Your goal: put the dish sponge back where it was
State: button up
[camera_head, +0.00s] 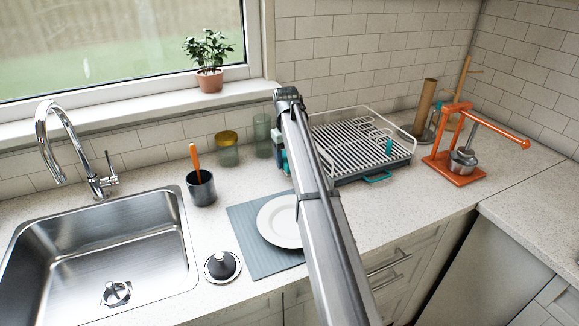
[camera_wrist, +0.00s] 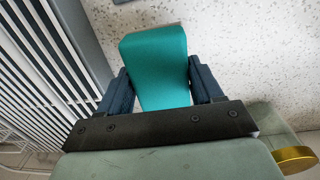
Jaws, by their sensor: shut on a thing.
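My gripper (camera_wrist: 158,78) is shut on the teal dish sponge (camera_wrist: 152,50), with one dark finger on each side of it. The sponge is a block that sticks out past the fingertips over the speckled counter. Whether it touches the counter I cannot tell. In the head view my gripper (camera_head: 280,150) is largely hidden behind my arm, between the green glass and the dish rack. Only a small teal patch of the sponge shows there (camera_head: 286,161). The dish rack (camera_head: 345,180) stands just right of the gripper; it also shows at the left of the wrist view (camera_wrist: 78,42).
A dark cup (camera_head: 201,190) holds an orange-handled tool. A plate (camera_head: 277,222) lies on a blue-grey mat (camera_head: 246,238) in front. The sink (camera_head: 105,250) is left; an orange press (camera_head: 455,150) is right.

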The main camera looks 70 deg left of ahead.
jog(key=shift+f, duration=1.55)
jog(key=shift+f, duration=0.2)
jog(key=o, duration=1)
jog(key=shift+r, duration=0.1)
jog(key=r, duration=1.2)
jog(key=shift+s+a+r, duration=0.1)
jog(key=shift+s, duration=0.2)
